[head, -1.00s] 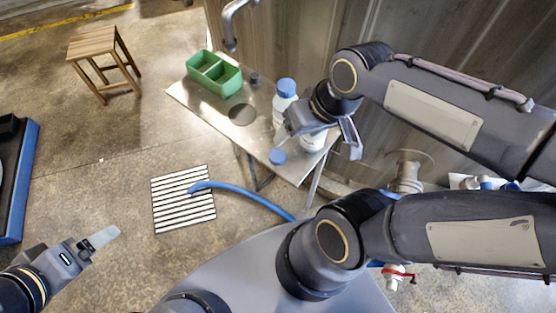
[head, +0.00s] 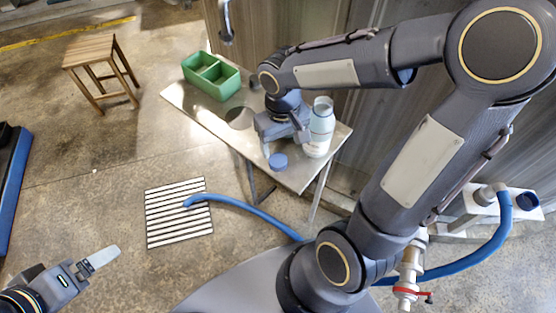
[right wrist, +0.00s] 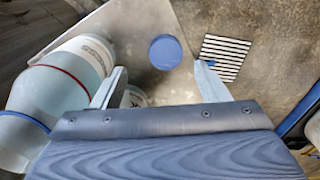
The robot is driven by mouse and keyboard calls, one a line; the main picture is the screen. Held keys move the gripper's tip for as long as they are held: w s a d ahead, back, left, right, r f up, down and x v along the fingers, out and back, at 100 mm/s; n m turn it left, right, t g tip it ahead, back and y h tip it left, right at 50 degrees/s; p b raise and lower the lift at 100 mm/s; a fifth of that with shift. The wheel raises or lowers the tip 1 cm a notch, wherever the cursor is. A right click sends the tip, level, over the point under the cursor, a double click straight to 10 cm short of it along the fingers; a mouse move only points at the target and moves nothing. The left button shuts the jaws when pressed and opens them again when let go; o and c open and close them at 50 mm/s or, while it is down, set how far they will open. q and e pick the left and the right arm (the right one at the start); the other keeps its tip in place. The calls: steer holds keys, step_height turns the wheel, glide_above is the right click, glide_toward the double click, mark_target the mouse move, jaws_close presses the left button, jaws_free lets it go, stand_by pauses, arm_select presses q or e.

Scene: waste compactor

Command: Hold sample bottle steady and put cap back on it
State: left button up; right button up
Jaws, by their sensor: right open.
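A round blue cap (head: 278,161) lies on the near edge of the metal table. It also shows in the right wrist view (right wrist: 165,52), framed beyond and between my fingers. A tall pale bottle (head: 321,122) stands right of my right gripper; the right wrist view shows a large bottle (right wrist: 60,95) with red and blue rings at left, its top out of frame. A white container (head: 316,150) stands low beside it. My right gripper (head: 284,142) is open and empty above the table, behind the cap. My left gripper (head: 98,258) is away from the table at lower left; its opening is unclear.
The metal table (head: 180,96) carries a green two-part bin (head: 211,76) at the back left and has a dark round opening (head: 240,118). A blue hose (head: 245,207) runs over the floor by a striped grate (head: 178,212). A wooden stool (head: 98,62) stands at left.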

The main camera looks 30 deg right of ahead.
mark_target(278, 160)
steer(key=shift+f, duration=0.7)
steer(key=shift+w+a+f+b, duration=0.1)
steer(key=shift+f+b, duration=0.15)
steer(key=shift+f, duration=0.6)
steer(key=shift+a+f+b, duration=0.15)
steer(key=shift+f+b, duration=0.1)
steer(key=shift+f, duration=0.65)
steer(key=shift+w+a+f+b, duration=0.1)
steer(key=shift+f+b, duration=0.15)
steer(key=shift+f, duration=0.6)
steer(key=c, duration=1)
steer(key=shift+r, duration=0.2)
steer(key=shift+c, duration=0.2)
